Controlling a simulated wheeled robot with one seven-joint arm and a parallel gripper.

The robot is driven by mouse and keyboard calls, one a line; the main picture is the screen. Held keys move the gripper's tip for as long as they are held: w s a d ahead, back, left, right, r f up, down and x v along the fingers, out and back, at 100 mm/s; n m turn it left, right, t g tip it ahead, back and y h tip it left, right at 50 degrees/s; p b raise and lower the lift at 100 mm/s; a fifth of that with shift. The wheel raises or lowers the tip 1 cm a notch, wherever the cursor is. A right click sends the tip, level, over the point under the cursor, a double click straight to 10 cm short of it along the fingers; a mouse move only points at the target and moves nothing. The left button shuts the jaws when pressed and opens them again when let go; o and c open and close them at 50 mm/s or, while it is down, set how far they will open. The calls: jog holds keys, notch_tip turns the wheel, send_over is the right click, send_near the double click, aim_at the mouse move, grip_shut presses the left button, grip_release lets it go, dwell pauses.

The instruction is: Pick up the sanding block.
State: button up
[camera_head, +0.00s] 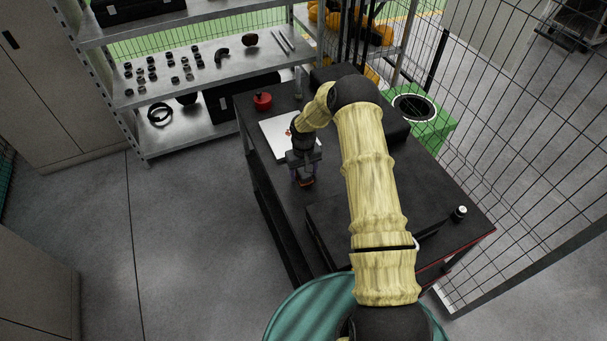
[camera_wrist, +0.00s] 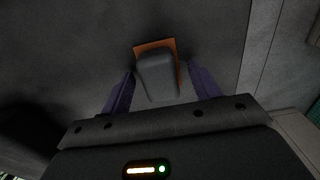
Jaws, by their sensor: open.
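The sanding block (camera_wrist: 157,75) shows in the wrist view as a dark grey rounded block with an orange sheet showing along its edges. It lies on the black table top and sits between the two purple fingers of my gripper (camera_wrist: 162,88), with a gap visible on each side. In the head view my gripper (camera_head: 306,178) points down over the table near its left edge. The block there is small and partly hidden by the gripper, with an orange-brown bit (camera_head: 307,183) showing at the fingertips. The gripper is open.
A white sheet (camera_head: 274,141) lies on the black table (camera_head: 262,182) behind my gripper, with a red round object (camera_head: 262,100) farther back. A large dark case (camera_head: 325,227) is to the right. A small cylinder (camera_head: 459,213) stands near the right edge. Metal shelves (camera_head: 200,75) stand behind.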

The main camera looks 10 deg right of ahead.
jog(key=c, duration=1.1)
jog(key=shift+r, duration=0.15)
notch_tip(320, 180, up, 10)
jog(key=b, duration=0.4)
